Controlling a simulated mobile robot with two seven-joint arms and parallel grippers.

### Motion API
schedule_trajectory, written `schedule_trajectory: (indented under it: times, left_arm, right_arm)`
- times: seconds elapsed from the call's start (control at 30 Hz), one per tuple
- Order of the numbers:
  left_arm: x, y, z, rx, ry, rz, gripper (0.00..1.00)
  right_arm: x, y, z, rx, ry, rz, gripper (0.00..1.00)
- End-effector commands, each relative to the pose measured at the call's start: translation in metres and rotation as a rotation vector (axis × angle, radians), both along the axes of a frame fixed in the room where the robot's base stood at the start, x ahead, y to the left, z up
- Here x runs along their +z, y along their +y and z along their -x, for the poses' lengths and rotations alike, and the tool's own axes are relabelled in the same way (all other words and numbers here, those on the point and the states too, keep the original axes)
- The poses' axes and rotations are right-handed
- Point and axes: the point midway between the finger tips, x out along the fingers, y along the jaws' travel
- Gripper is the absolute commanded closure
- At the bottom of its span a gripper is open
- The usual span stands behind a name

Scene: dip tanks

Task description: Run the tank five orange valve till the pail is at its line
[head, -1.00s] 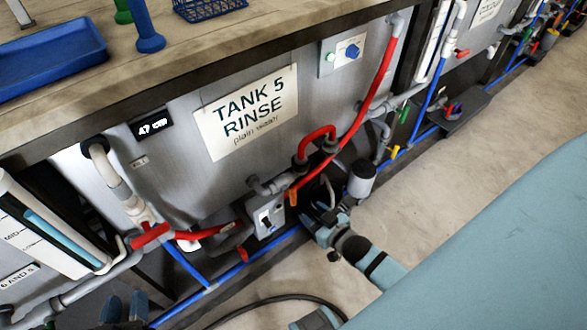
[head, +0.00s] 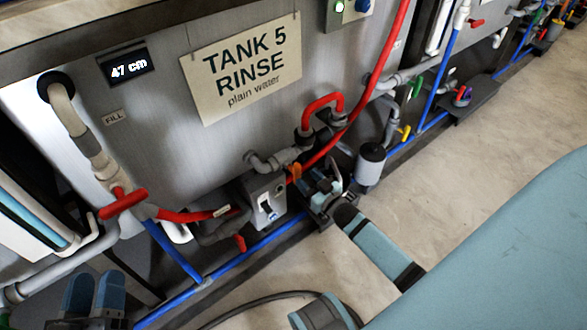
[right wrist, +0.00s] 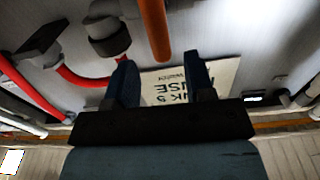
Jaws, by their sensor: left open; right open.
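The orange valve handle (head: 294,172) sits by the pump box under the tank 5 sign (head: 241,68). My right gripper (head: 325,183) is close to the right of it. In the right wrist view the open fingers (right wrist: 160,82) have an orange bar (right wrist: 155,30) beyond them, roughly in line with the gap; I cannot tell whether they touch. My left gripper (head: 95,292) is open and empty at the lower left. The tank 5 display (head: 129,67) reads 47 cm. I cannot make out a pail or its line.
A red lever (head: 123,204) is on the fill pipe at the left. A grey box with a switch (head: 264,201), red hoses (head: 380,75) and a blue pipe (head: 245,258) run along the tank's foot. A cylindrical canister (head: 370,163) stands right of my right gripper.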

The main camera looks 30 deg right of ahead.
Motion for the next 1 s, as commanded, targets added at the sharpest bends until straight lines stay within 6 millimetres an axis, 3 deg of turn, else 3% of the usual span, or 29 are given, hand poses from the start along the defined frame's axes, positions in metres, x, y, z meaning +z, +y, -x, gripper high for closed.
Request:
schedule_trajectory:
  times: [0.1,0.33,0.77,0.8,1.0]
  left_arm:
    - [-0.015,-0.001,-0.001,-0.009,0.031,-0.017,0.57]
    - [-0.030,-0.002,-0.002,-0.025,0.078,-0.041,0.57]
    - [-0.034,-0.003,-0.002,-0.031,0.096,-0.051,0.57]
    - [-0.034,-0.003,-0.002,-0.031,0.096,-0.051,0.57]
    - [-0.033,-0.003,-0.002,-0.031,0.096,-0.051,0.57]
  right_arm:
    - [-0.003,0.002,-0.027,0.001,-0.002,0.001,0.51]
    - [-0.002,0.005,-0.062,0.000,-0.001,0.001,0.51]
    - [0.000,0.006,-0.074,0.000,0.002,0.000,0.51]
    - [0.000,0.006,-0.074,0.000,0.002,0.000,0.53]
    - [0.000,0.006,-0.073,0.000,0.002,0.000,0.99]
